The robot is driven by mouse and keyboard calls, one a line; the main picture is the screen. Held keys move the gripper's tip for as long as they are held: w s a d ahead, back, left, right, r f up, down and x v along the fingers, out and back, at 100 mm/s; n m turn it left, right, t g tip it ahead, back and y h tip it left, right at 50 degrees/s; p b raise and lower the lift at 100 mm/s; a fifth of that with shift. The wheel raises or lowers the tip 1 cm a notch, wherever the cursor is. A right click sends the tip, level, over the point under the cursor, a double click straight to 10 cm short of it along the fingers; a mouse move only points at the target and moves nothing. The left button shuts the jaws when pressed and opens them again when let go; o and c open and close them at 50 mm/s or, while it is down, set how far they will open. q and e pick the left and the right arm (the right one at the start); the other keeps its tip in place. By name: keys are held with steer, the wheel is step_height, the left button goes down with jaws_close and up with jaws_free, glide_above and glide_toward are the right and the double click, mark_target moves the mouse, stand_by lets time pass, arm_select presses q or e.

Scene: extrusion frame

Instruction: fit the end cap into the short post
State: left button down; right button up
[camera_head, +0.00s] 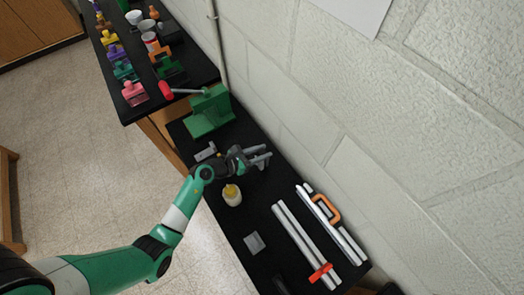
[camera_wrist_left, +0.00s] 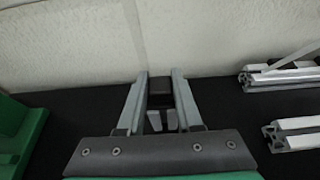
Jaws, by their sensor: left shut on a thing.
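My left gripper (camera_head: 264,156) reaches over the black bench near the wall. In the left wrist view its two grey fingers (camera_wrist_left: 160,78) are closed on a small dark block, which looks like the end cap (camera_wrist_left: 160,92). The cap is too small to make out in the head view. A short light-grey piece (camera_head: 206,151) lies just left of the gripper and may be the short post; I cannot tell for sure. My right gripper is not in view.
A green angled block (camera_head: 209,111) stands behind the gripper. A yellowish bottle (camera_head: 232,195) is in front. A grey square (camera_head: 254,243) lies nearer the front edge. The wall borders the bench.

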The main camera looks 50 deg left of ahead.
arm_select(q)
steer(key=shift+f, duration=0.45)
steer(key=c, duration=0.5)
jaws_free()
steer(key=p+v, duration=0.2)
steer(key=v, duration=0.9)
steer(key=shift+s+p, duration=0.3)
steer(key=shift+a+r, duration=0.1)
